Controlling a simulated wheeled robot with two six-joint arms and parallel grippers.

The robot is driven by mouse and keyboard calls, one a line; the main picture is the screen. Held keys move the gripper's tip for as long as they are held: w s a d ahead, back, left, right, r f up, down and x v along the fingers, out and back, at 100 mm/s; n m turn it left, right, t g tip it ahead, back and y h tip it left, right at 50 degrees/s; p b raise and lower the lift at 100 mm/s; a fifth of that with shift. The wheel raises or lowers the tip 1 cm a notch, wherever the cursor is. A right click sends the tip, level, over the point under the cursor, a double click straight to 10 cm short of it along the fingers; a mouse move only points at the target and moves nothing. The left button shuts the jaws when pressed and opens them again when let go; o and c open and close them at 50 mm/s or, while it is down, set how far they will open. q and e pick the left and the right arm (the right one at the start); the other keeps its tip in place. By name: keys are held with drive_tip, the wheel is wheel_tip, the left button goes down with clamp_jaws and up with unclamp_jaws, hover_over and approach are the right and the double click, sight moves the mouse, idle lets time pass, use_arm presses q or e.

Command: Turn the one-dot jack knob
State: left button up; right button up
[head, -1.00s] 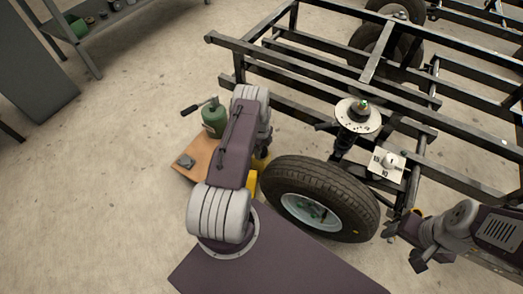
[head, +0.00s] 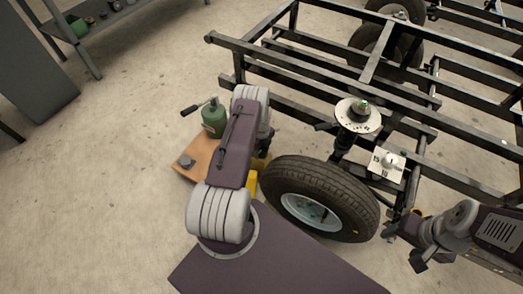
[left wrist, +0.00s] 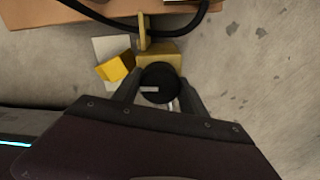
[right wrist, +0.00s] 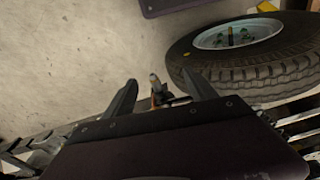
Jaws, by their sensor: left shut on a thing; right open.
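A round black knob (left wrist: 160,84) with a pale bar mark on its face shows in the left wrist view, beside a yellow metal block (left wrist: 158,56). My left gripper (left wrist: 160,80) is shut on it, one finger on each side. I cannot make out any dots. In the head view my left arm hides the knob and gripper; part of the yellow jack (head: 252,183) shows beside the wheel. My right gripper (right wrist: 160,82) is open. In the head view it hangs at the lower right, beyond the wheel.
A wheel with a black tyre (head: 290,168) stands right of my left arm. Behind it are a black frame (head: 300,55), a round plate (head: 358,118) and a white numbered card (head: 378,168).

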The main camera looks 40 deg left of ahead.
sight(262, 149)
use_arm(q)
drive_tip(key=o, duration=1.4)
wheel_tip(262, 149, up, 9)
drive_tip(key=p, duration=0.5)
drive_tip(key=shift+p, duration=0.35)
